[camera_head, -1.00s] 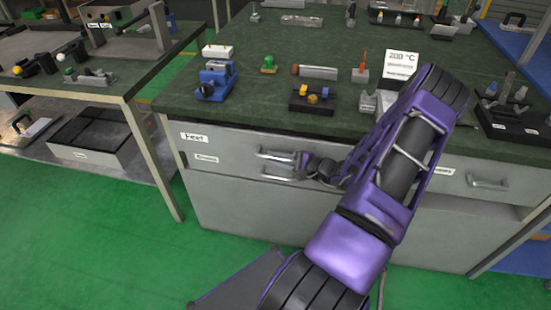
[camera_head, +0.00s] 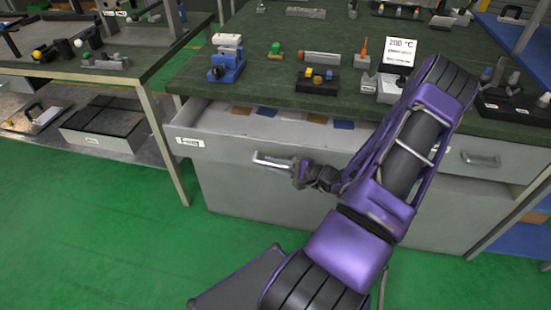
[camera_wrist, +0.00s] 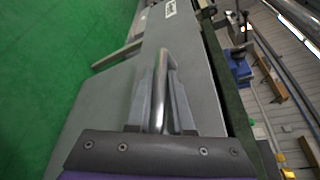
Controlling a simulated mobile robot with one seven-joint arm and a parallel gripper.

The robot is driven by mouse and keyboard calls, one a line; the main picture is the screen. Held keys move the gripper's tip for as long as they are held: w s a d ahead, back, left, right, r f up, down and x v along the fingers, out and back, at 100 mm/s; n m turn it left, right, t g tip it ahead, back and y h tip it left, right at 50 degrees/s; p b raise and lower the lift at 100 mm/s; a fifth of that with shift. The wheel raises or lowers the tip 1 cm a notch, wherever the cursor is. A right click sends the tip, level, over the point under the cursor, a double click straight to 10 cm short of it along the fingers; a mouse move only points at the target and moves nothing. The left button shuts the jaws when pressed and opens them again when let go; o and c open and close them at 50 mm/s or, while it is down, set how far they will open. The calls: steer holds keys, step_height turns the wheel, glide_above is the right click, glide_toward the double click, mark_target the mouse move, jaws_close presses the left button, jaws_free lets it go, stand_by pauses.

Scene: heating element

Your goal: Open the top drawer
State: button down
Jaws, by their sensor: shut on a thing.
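The top drawer (camera_head: 228,148) of the grey cabinet is partly pulled out, and its inside shows several flat coloured pieces. Its metal bar handle (camera_head: 270,162) is on the front panel. My gripper (camera_head: 299,173) is shut on the right part of this handle. In the wrist view the handle (camera_wrist: 160,90) runs up from between my gripper's fingers (camera_wrist: 158,112), against the drawer front (camera_wrist: 196,70). The fingertips are small in the head view, and the arm covers the drawer's right part.
The green worktop (camera_head: 240,85) holds a blue vise (camera_head: 226,66), a black block with yellow parts (camera_head: 317,80) and a temperature sign (camera_head: 400,52). Another drawer handle (camera_head: 481,160) is on the right. A side table (camera_head: 120,65) stands at the left. The green floor (camera_head: 100,230) in front is clear.

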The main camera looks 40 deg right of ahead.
steer(key=shift+s+a, duration=1.65)
steer(key=shift+a, duration=0.25)
steer(key=c, duration=0.8)
jaws_free()
steer(key=p+v, duration=0.1)
steer(key=v, duration=1.6)
steer(key=shift+s, duration=0.2)
steer(key=shift+r, duration=0.1)
